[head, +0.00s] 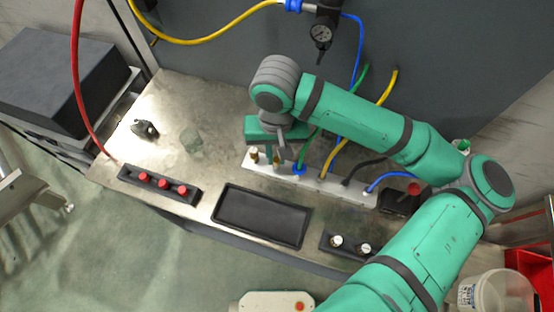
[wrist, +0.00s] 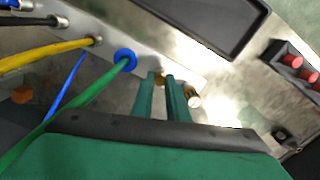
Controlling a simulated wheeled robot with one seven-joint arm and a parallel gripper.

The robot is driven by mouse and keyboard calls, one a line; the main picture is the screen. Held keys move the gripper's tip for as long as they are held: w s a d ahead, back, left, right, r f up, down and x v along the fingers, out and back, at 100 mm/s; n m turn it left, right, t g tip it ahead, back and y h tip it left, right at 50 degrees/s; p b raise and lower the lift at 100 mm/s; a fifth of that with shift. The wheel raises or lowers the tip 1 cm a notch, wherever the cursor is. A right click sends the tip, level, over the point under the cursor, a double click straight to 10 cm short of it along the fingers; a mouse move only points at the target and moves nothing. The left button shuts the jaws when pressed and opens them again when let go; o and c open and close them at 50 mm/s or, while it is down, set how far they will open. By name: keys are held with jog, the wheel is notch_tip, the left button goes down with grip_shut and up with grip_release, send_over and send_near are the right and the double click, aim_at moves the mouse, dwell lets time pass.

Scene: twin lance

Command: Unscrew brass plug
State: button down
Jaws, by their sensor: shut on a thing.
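A pale manifold bar (head: 332,184) lies on the metal bench and carries a row of fittings. One brass plug (head: 254,155) stands free near its left end; it also shows in the wrist view (wrist: 194,98) just right of my fingers. My gripper (wrist: 162,78) is shut on a second brass plug (wrist: 160,82), small between the fingertips and mostly hidden by them. In the head view my gripper (head: 279,152) points down at the bar, between the free plug and the green hose (head: 306,148). I cannot tell whether the held plug is still seated in the bar.
A blue collar (wrist: 125,58) on the green hose sits close beside my fingers. Yellow, black and blue hoses follow along the bar. A black tray (head: 262,214), a rack with red knobs (head: 160,184) and a holder with two fittings (head: 350,243) lie in front. Bench left is mostly clear.

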jog(key=n, duration=0.6)
jog(key=shift+n, duration=0.4)
jog(key=n, duration=0.6)
jog(key=shift+w+r+n, duration=0.1)
jog(key=shift+n, duration=0.2)
jog(key=c, duration=1.9)
grip_release()
jog(key=shift+d, duration=0.1)
jog(key=shift+o, duration=0.2)
